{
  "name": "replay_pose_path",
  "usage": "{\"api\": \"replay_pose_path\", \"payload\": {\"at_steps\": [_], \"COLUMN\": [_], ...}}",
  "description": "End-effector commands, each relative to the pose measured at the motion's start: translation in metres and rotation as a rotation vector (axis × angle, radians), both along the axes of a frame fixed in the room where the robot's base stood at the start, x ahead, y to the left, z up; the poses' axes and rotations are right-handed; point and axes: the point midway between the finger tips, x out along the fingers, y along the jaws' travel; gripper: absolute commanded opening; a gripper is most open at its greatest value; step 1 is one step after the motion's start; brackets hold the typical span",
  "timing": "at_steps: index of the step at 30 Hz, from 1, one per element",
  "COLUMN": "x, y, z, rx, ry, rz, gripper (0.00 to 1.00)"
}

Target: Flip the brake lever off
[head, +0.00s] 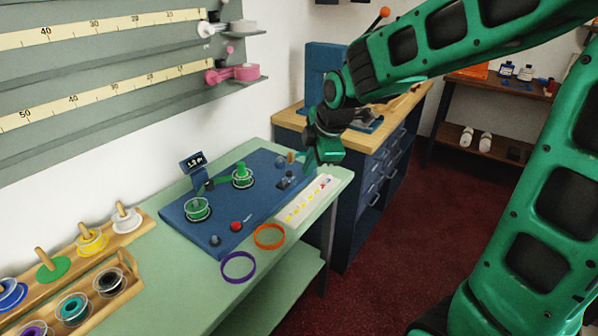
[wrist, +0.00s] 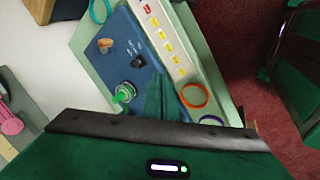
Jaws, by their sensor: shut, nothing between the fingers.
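The blue winding machine (head: 225,205) lies on the pale green counter and carries two green spools, the front one (head: 198,209) and the rear one (head: 242,177). At its right end stand a small tan-tipped part (head: 291,157) and a black fitting (head: 286,183). Either may be the brake lever; I cannot tell which. In the wrist view the tan part (wrist: 106,45) and black fitting (wrist: 138,61) show beyond my fingers. My gripper (head: 311,163) is shut and empty, above the machine's right end. It also shows in the wrist view (wrist: 163,90), touching nothing that I can make out.
A red button (head: 236,226) and a grey knob (head: 214,240) sit on the machine's front. A white strip with yellow marks (head: 304,201) lies to the right. Orange (head: 269,236) and purple (head: 238,267) rings lie in front. Spool racks (head: 130,285) stand at left.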

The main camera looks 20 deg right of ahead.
Motion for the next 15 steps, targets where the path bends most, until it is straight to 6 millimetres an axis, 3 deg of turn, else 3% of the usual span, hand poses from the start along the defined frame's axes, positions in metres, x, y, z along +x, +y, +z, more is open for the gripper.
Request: {"api": "replay_pose_path", "payload": {"at_steps": [15], "x": [0.032], "y": [0.007], "z": [-0.071], "rx": [-0.001], "ry": [0.005], "rz": [-0.002], "gripper": [0.0]}}
